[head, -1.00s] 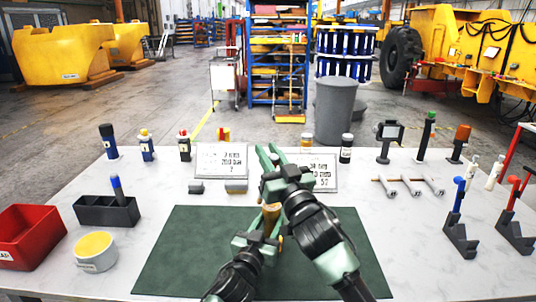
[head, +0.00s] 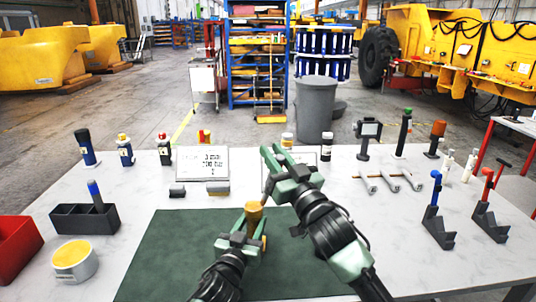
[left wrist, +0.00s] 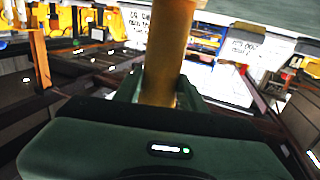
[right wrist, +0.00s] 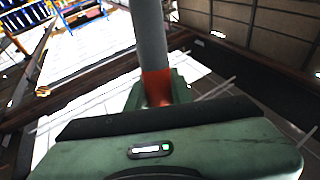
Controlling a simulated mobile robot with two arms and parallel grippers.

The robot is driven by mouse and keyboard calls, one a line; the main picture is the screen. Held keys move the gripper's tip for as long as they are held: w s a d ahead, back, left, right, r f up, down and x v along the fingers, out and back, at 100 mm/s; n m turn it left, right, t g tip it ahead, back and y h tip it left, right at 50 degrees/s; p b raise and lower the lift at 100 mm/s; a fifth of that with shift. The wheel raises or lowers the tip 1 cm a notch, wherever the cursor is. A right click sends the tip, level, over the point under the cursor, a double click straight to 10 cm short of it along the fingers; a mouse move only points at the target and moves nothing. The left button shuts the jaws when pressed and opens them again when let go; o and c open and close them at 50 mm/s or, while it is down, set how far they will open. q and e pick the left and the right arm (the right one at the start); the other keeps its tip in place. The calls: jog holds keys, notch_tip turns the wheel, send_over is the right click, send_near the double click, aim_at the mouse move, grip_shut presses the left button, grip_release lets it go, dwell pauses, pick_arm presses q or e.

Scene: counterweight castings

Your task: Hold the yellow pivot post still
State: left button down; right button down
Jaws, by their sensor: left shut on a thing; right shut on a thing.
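The yellow pivot post (head: 253,211) stands up from between the fingers of my left gripper (head: 250,228), above the dark green mat. In the left wrist view the post (left wrist: 169,50) runs up between the fingers, which are shut on it. My right gripper (head: 277,158) is farther back and to the right, apart from the post. In the right wrist view it is shut on a grey rod with an orange-red band (right wrist: 157,85). That rod cannot be made out in the head view.
The green mat (head: 165,255) lies bare around my arms. A red bin (head: 18,245), a black holder (head: 85,219) and a round yellow-topped tin (head: 74,260) stand at left. Grey rods (head: 390,181) and dark stands (head: 432,222) are at right. A white sign (head: 202,163) stands behind.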

jog(key=a, duration=0.6)
jog(key=shift+w+r, duration=0.15)
jog(key=shift+w, duration=0.15)
jog(key=shift+a, duration=0.1)
jog(key=shift+r, duration=3)
notch_tip(320, 180, up, 3)
pick_arm(q)
jog(key=c, duration=0.7)
grip_release()
jog(key=shift+c, duration=0.2)
